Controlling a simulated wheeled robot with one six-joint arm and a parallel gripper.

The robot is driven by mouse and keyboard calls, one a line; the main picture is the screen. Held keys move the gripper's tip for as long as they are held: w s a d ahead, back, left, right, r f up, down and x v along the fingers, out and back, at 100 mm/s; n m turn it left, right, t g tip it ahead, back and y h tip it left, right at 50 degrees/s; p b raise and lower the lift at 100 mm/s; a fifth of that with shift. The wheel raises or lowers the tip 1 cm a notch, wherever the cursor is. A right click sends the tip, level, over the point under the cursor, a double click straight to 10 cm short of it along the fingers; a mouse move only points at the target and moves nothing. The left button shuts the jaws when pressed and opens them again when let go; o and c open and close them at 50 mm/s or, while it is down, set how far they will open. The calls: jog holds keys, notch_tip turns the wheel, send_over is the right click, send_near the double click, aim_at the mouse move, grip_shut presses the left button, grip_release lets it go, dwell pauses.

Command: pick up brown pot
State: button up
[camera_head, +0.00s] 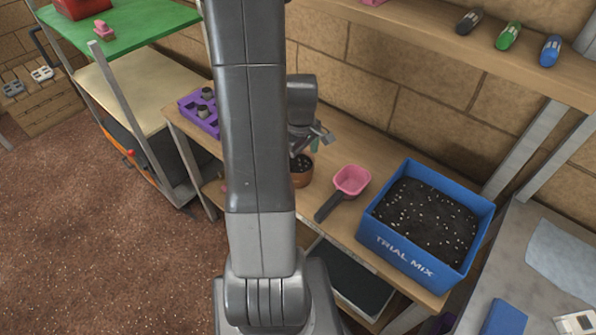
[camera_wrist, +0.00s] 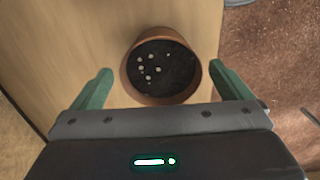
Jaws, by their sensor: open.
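The brown pot (camera_wrist: 128,84) is a terracotta pot filled with dark soil flecked with white bits. In the wrist view it sits on the wooden bench between my gripper's two green fingers, with a gap on each side. My gripper (camera_wrist: 163,88) is open and empty. In the head view the pot (camera_head: 301,180) shows just right of my arm, partly hidden, with my gripper (camera_head: 308,146) above it. I cannot tell the exact height of the fingers relative to the rim.
A pink scoop (camera_head: 351,180) with a dark handle lies right of the pot. A blue bin (camera_head: 407,262) labelled "TRIAL MIX" stands farther right. A purple tray (camera_head: 196,117) with small plugs sits left, behind my arm. The wooden bench (camera_head: 331,230) has an edge near the pot.

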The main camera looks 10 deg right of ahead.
aim_at(298, 167)
jog(key=f, duration=0.3)
jog(key=shift+w+a+f+p, duration=0.3)
jog(key=shift+f+p, duration=0.05)
jog(key=shift+f, duration=0.7)
jog(key=c, duration=1)
jog(key=shift+c, duration=0.2)
jog(key=shift+r, duration=0.15)
